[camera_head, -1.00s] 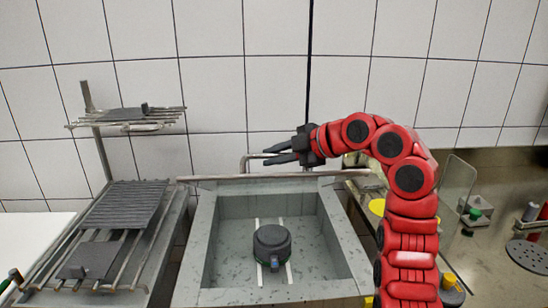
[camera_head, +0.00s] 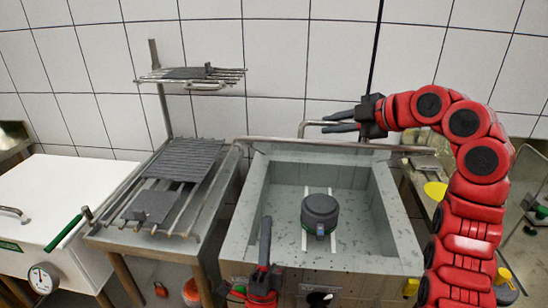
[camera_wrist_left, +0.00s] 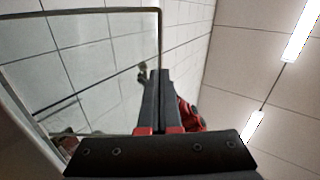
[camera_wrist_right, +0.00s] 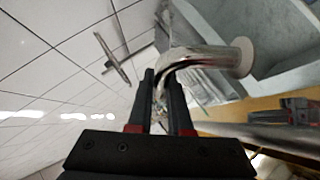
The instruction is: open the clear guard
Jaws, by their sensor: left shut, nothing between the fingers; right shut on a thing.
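A clear panel (camera_wrist_left: 70,55) with a dark frame and rounded corner fills the upper left of the left wrist view, wall tiles showing through. In the head view a clear panel (camera_head: 522,190) stands upright at the right edge, partly cut off; I cannot tell whether they are the same. My left gripper (camera_head: 266,222) is shut and empty, pointing up at the basin's front wall; its fingers show in the left wrist view (camera_wrist_left: 157,74). My right gripper (camera_head: 326,122) is shut on a bent metal bar (camera_wrist_right: 215,56) behind the basin; its fingertips hide part of it.
The grey basin (camera_head: 408,248) holds a dark round mould (camera_head: 320,208) on pale strips. A long rail (camera_head: 275,141) runs along its back. Wire racks with dark plates (camera_head: 185,160) stand left, beside a white-topped unit (camera_head: 75,185). My right arm covers the right side.

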